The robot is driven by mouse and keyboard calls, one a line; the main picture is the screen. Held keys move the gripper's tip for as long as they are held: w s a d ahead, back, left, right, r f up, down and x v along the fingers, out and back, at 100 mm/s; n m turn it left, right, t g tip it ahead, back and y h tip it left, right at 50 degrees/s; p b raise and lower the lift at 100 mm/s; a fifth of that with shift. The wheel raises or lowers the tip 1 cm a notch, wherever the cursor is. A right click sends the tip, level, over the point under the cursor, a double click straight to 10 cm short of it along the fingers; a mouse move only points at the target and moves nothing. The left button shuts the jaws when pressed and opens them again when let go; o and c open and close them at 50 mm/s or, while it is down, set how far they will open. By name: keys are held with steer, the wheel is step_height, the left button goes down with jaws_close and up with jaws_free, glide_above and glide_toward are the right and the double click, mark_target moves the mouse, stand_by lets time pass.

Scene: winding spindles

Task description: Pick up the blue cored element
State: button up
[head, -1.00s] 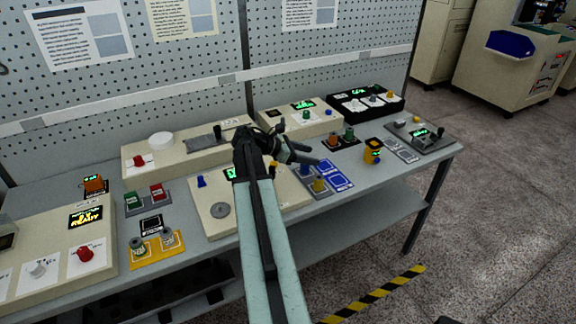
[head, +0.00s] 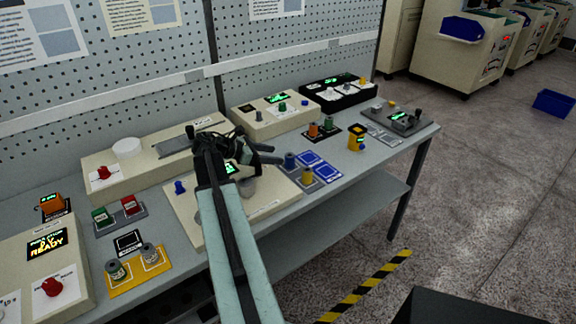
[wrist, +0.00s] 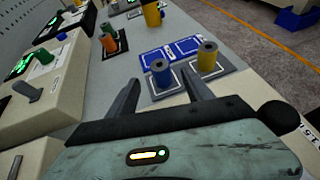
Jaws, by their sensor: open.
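The blue cored element (wrist: 161,74) is a short upright cylinder with a hole in its top. It stands on a grey plate with white outlines, left of a yellow cored element (wrist: 207,56). In the head view the blue element (head: 290,161) shows just right of my gripper (head: 277,154). In the wrist view my gripper (wrist: 162,82) is open and empty, its two fingers pointing toward the blue element, which appears between and beyond the tips. I cannot tell the exact remaining gap. The base of the blue element is visible.
Blue marked cards (wrist: 172,50) lie behind the two elements. Orange and green pieces (head: 314,130) stand on a black pad farther back. A yellow device (head: 356,138) stands to the right. Beige consoles (head: 272,115) line the pegboard. The bench's front edge is close.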

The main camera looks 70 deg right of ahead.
mark_target(287, 156)
steer(key=b+x, duration=0.3)
steer(key=x, duration=0.5)
steer(key=shift+r, duration=0.2)
jaws_close()
